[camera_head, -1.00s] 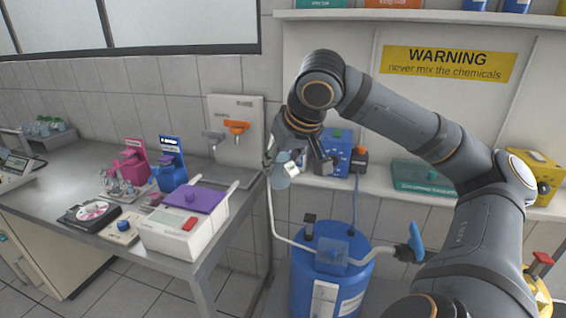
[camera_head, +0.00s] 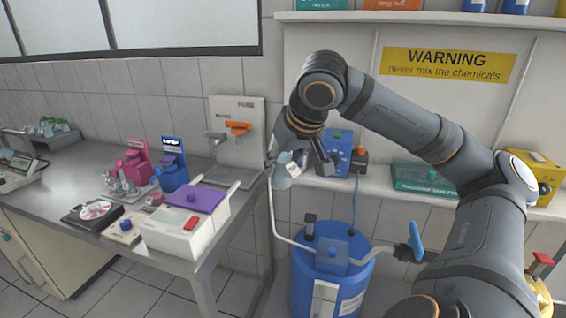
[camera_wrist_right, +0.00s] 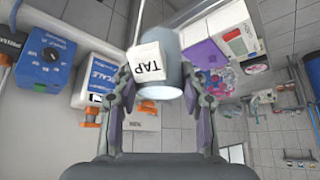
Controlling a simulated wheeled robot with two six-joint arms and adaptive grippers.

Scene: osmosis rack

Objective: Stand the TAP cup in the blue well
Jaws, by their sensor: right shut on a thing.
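The TAP cup (camera_head: 282,176) is a pale grey-blue cup with a white label. My right gripper (camera_head: 297,163) is shut on it and holds it in the air, tilted, just past the bench's right end. In the right wrist view the cup (camera_wrist_right: 174,80) sits between the two fingers, with its TAP tag (camera_wrist_right: 148,62) facing the camera. A blue stand (camera_head: 173,170) with a dark label plate is on the bench, beside a pink stand (camera_head: 136,165). I cannot make out a well in the blue stand clearly. My left gripper is not in view.
A white box with a purple lid (camera_head: 193,203) stands at the bench's front right edge. Behind it is a white panel with orange and grey taps (camera_head: 235,128). A blue barrel (camera_head: 332,275) with pipes stands below my right arm. Small glassware crowds the pink stand.

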